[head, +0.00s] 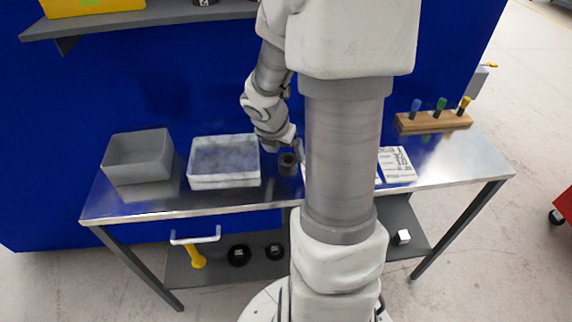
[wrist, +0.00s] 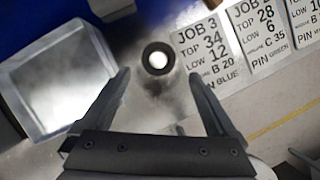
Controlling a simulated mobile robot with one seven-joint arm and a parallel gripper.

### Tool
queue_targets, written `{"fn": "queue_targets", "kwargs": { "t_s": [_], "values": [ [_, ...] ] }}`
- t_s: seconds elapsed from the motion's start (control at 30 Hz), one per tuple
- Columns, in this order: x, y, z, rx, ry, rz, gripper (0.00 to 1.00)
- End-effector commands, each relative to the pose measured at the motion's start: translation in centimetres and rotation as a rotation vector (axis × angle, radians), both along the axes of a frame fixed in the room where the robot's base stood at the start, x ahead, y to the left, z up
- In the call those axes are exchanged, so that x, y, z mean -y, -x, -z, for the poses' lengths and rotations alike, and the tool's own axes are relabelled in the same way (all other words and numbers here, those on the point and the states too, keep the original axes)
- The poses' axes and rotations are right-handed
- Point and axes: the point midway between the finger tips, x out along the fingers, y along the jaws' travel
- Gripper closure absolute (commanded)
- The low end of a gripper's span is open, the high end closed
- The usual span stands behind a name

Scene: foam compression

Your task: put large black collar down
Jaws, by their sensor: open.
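A black collar (head: 288,163) stands on the metal table, just right of the white tray. In the wrist view the collar (wrist: 149,54) shows as a dark ring with a bright centre, between and beyond the fingertips. My gripper (wrist: 158,77) is open, with one finger on each side of the collar's line and a visible gap to it. In the head view my gripper (head: 284,146) is close to the collar, partly hidden by my arm. Whether it is the large collar I cannot tell by size.
A white tray (head: 225,184) and a grey bin (head: 140,180) stand left of the collar. Job cards (wrist: 203,48) lie to its right. A wooden block with coloured-handled pins (head: 433,125) is at the far right. More black rings (head: 239,265) lie on the lower shelf.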

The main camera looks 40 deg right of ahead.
Motion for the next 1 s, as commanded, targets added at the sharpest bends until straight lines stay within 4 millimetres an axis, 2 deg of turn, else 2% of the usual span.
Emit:
{"fn": "queue_targets", "kwargs": {
  "t_s": [0.17,0.4,0.5,0.73,0.77,1.0],
  "values": [
    [0.3,-0.2,0.9,0.0,0.0,0.0,0.06],
    [1.2,-0.9,4.2,-0.001,-0.001,0.001,0.06],
    [1.6,-1.1,5.0,0.001,0.0,0.002,0.06],
    [1.7,-1.1,4.9,0.001,0.001,0.001,0.06],
    [1.7,-1.1,4.9,0.0,0.0,0.001,0.1],
    [1.6,-1.1,4.9,0.0,0.0,0.0,0.53]
  ]
}}
